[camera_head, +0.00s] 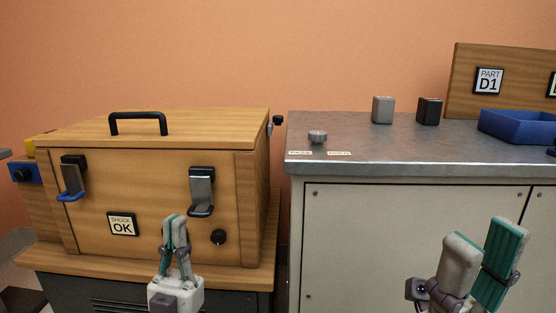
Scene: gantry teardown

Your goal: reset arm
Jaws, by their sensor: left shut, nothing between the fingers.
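My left gripper (174,222) is in front of the wooden box, pointing up, with its fingers together and nothing between them. It overlaps the lower front of the box in the picture; I cannot tell whether it touches it. My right gripper (484,232) is at the lower right, in front of the cabinet, with a gap between its two teal-padded fingers. No object shows between them.
A grey metal counter (400,150) on a pale cabinet (370,230) stands to the right. On it are a small knob (317,136), a grey block (382,110), a black block (429,111), a blue tray (520,122) and a "PART D1" board (460,85). The counter's middle is clear.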

